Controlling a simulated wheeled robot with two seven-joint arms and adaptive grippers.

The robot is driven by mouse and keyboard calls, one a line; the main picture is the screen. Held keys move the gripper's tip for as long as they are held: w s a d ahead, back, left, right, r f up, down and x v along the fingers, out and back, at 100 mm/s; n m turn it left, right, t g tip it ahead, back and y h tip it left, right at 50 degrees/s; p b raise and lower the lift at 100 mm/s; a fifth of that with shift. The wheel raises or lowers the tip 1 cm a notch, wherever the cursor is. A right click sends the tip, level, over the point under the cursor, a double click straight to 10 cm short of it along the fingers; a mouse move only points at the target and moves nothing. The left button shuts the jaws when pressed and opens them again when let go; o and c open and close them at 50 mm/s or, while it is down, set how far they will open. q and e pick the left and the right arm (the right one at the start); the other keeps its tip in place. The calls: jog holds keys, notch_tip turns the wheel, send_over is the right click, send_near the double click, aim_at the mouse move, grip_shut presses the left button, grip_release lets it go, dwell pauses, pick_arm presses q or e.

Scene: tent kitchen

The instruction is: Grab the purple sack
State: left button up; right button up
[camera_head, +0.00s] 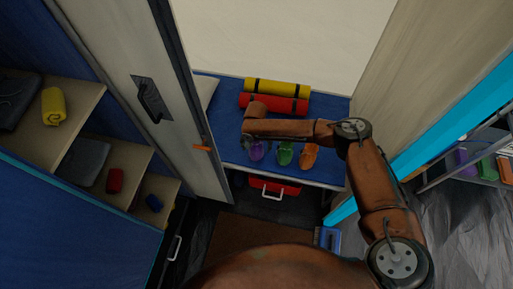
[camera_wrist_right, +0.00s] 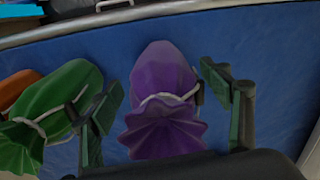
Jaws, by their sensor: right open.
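The purple sack (camera_head: 256,151) lies on the blue-topped surface as the left one of three sacks. In the right wrist view the purple sack (camera_wrist_right: 162,80) fills the middle, with a pale cord around its neck and its ruffled end toward me. My right gripper (camera_wrist_right: 160,84) is open, with one finger on each side of the sack. The right finger is close to the sack's neck; I cannot tell if it touches. In the head view the fingers are mostly hidden by my right wrist. My left gripper is not in view.
A green sack (camera_head: 285,153) lies just right of the purple one, with an orange sack (camera_head: 309,155) beyond. The green sack (camera_wrist_right: 55,100) is by my left-hand finger. Red (camera_head: 274,103) and yellow (camera_head: 277,87) rolls lie behind. An open door (camera_head: 150,100) stands left.

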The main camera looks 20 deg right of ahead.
jog(key=shift+c, duration=0.2)
jog(key=c, duration=1.4)
jog(key=shift+d, duration=0.1)
